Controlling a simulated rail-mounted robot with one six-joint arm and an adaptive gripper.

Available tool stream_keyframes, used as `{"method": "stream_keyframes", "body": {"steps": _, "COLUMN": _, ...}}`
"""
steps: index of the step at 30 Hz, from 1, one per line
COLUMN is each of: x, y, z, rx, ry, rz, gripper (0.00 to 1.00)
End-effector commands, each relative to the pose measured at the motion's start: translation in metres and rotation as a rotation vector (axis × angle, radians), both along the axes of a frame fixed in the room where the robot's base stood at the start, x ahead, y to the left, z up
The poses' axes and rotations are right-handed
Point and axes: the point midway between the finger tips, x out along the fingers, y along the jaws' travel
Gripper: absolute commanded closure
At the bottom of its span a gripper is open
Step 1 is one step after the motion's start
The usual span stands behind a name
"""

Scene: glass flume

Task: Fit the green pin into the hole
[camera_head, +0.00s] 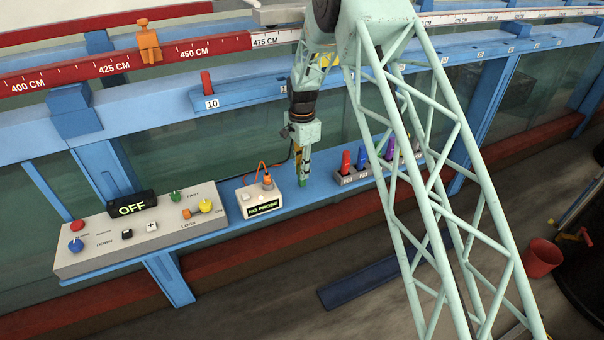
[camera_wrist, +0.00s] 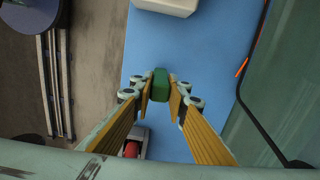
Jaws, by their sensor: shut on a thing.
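My gripper (camera_head: 303,172) points down over the blue shelf, between the small meter box and the pin rack. It is shut on the green pin (camera_wrist: 160,84), which shows between the yellow-padded fingers in the wrist view. Its green end (camera_head: 302,183) also shows below the fingertips in the head view. I cannot tell how far it is above the shelf. A blue strip (camera_head: 235,96) with numbered labels runs along the rail above. A red pin (camera_head: 206,83) stands upright in it by label 10. I cannot make out an empty hole; part of the strip is behind my arm.
A rack (camera_head: 347,181) holds red, blue and purple pins right of my gripper. The meter box (camera_head: 248,197) reads "NO PROBE" and has an orange cable. A control panel (camera_head: 90,262) reading "OFF" is at left. Glass walls stand behind the shelf (camera_head: 325,182).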

Motion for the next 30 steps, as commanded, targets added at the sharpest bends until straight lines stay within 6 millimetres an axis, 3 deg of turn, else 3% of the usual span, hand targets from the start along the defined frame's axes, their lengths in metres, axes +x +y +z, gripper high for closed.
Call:
{"method": "stream_keyframes", "body": {"steps": 10, "x": 0.001, "y": 0.000, "z": 0.025, "rx": 0.001, "ry": -0.002, "rz": 0.000, "gripper": 0.97}}
{"method": "stream_keyframes", "body": {"steps": 14, "x": -0.009, "y": -0.002, "z": 0.024, "rx": 0.001, "ry": -0.001, "rz": 0.000, "gripper": 0.97}}
{"method": "stream_keyframes", "body": {"steps": 23, "x": -0.041, "y": -0.012, "z": 0.028, "rx": 0.001, "ry": -0.001, "rz": 0.000, "gripper": 0.97}}
{"method": "stream_keyframes", "body": {"steps": 30, "x": -0.082, "y": -0.023, "z": 0.031, "rx": 0.000, "ry": 0.000, "rz": 0.000, "gripper": 0.97}}
